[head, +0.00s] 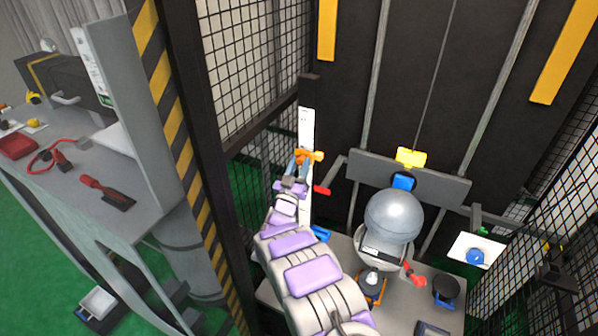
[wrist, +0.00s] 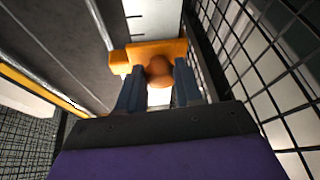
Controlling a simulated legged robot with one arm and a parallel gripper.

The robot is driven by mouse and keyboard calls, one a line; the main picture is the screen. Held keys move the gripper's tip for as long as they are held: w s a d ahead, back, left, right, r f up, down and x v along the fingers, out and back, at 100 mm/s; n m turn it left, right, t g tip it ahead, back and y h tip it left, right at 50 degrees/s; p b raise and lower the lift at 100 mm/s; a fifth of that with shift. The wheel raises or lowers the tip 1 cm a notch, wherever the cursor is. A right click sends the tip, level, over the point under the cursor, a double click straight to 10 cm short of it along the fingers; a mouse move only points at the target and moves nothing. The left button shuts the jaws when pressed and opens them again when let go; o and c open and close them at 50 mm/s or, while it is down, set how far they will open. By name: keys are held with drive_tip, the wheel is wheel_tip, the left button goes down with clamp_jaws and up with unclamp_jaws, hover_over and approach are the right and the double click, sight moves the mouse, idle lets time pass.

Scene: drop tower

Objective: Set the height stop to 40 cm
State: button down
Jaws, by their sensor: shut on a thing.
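The height stop is an orange block with a round orange knob (wrist: 158,71) on a white scale strip. My gripper (wrist: 160,82) has its two dark blue-grey fingers on either side of the knob, shut on it. In the head view the orange stop (head: 313,155) sits at the lower part of the white scale (head: 306,125), and my gripper (head: 299,165) reaches it from below. A red pointer-like piece (head: 322,190) lies just below and right. The scale's numbers are too small to read, and part of the scale is hidden by my arm.
A grey ball (head: 394,215) rests on a cup in front of a grey crossbar (head: 440,182) with a yellow block (head: 411,157). Mesh walls (head: 240,70) and a striped post (head: 163,90) close in the left. A bench (head: 135,205) with tools stands outside.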

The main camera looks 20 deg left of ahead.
wheel_tip(320, 180, up, 6)
drive_tip(key=shift+a+f+p, duration=0.1)
drive_tip(key=shift+p, duration=0.75)
drive_tip(key=shift+f, duration=0.1)
drive_tip(key=c, duration=0.7)
unclamp_jaws()
drive_tip(key=shift+f, duration=0.1)
drive_tip(key=shift+c, duration=0.2)
drive_tip(key=p+v, duration=0.1)
drive_tip(key=v, duration=1.6)
drive_tip(key=shift+f+p, duration=0.2)
drive_tip(key=shift+p, duration=0.1)
drive_tip(key=shift+s, duration=0.15)
